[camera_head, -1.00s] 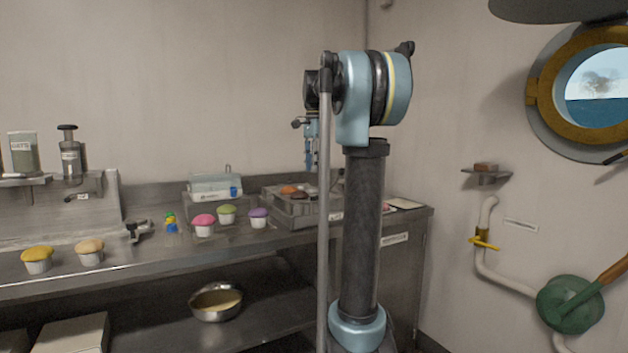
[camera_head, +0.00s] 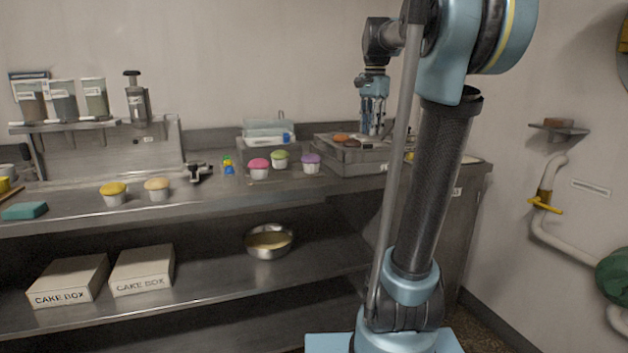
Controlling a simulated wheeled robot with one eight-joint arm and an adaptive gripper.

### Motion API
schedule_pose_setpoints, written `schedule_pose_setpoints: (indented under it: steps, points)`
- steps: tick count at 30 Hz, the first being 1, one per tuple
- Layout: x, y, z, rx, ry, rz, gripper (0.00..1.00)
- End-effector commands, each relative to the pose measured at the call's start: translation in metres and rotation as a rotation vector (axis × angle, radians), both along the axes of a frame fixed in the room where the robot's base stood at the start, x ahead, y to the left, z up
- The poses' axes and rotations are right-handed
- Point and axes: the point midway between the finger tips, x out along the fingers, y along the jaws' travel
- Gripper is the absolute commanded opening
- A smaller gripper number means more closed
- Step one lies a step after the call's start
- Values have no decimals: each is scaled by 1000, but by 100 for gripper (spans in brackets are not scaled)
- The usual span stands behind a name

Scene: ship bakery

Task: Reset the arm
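My arm (camera_head: 436,190) rises at the right of the head view, in front of the counter. My gripper (camera_head: 373,128) hangs pointing down from the arm's end, over or in front of the grey tray box (camera_head: 345,155) at the counter's right end. Its fingers look small and dark, and I cannot tell whether they are apart or closed. I see no object clearly held in it. Brown and orange baked pieces (camera_head: 342,138) lie in the tray box just left of and below the fingers.
The steel counter (camera_head: 230,187) carries pink (camera_head: 259,168), green (camera_head: 280,159), purple (camera_head: 311,163) and yellow-orange cupcakes (camera_head: 113,193). A metal bowl (camera_head: 268,242) and two cake boxes (camera_head: 142,270) sit on the lower shelf. A pipe with a yellow valve (camera_head: 545,202) runs along the right wall.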

Motion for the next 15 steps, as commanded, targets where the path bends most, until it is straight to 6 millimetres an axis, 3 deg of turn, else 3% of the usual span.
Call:
schedule_pose_setpoints:
  steps: [3, 15]
  points:
    - [-34, 3, -29, -6, -18, 112, 26]
    - [-138, 9, -141, -40, -73, 490, 26]
